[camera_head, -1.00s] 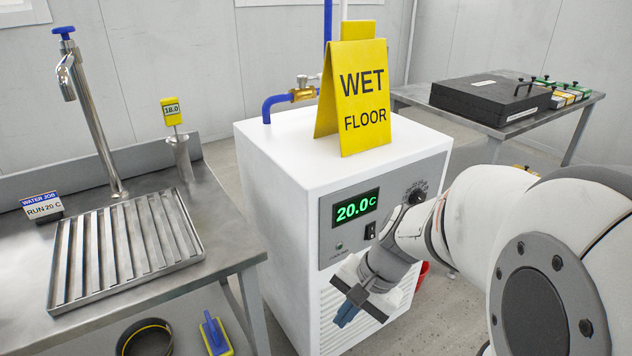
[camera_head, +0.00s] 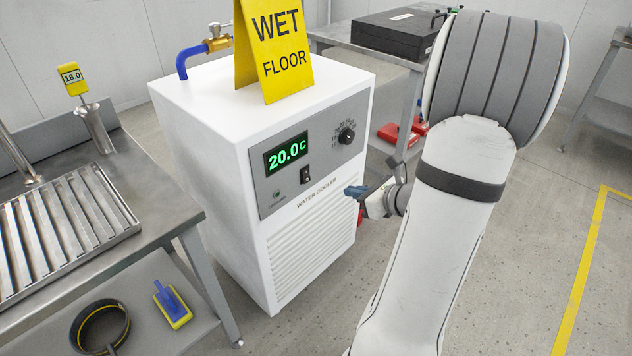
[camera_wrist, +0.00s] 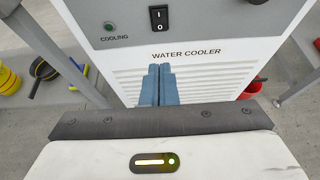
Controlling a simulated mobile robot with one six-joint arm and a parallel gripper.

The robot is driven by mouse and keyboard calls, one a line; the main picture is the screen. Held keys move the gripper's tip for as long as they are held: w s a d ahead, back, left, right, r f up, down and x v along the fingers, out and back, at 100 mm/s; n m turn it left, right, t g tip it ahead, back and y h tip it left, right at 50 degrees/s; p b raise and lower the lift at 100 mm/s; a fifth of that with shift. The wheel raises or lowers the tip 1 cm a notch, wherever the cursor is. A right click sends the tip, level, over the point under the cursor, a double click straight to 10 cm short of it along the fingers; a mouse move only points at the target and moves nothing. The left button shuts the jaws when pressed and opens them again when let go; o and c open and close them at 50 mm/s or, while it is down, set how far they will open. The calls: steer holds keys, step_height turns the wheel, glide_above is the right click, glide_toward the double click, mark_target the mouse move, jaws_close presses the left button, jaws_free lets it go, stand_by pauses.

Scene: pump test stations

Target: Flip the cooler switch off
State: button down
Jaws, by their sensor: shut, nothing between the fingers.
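The white water cooler (camera_head: 190,110) stands on the floor, its grey panel (camera_head: 330,158) facing my arm. The black rocker switch (camera_head: 305,174) sits on that panel below the green 20.0C display (camera_head: 286,153). In the wrist view the switch (camera_wrist: 159,18) is upright, with I at the top and O at the bottom; which side is pressed I cannot tell. The cooling lamp (camera_wrist: 109,26) left of it looks dark green. My gripper (camera_head: 352,191) is shut and empty, right of the switch; in the wrist view its blue fingers (camera_wrist: 160,70) point up below the switch, apart from it.
A black dial (camera_head: 346,136) is right of the display. A steel bench (camera_head: 150,245) stands left; a table with a black case (camera_head: 395,35) stands behind.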

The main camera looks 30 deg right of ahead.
mark_target(307, 180)
steer(key=b+x, duration=0.1)
steer(key=x, duration=0.3)
steer(key=b+x, duration=0.1)
steer(key=x, duration=0.3)
steer(key=b+x, duration=0.2)
steer(key=x, duration=0.3)
steer(key=shift+w+a+r, duration=0.1)
steer(key=shift+w+r, duration=0.05)
steer(key=shift+r, duration=0.25)
steer(key=shift+w+a, duration=0.15)
steer(key=shift+w, duration=0.3)
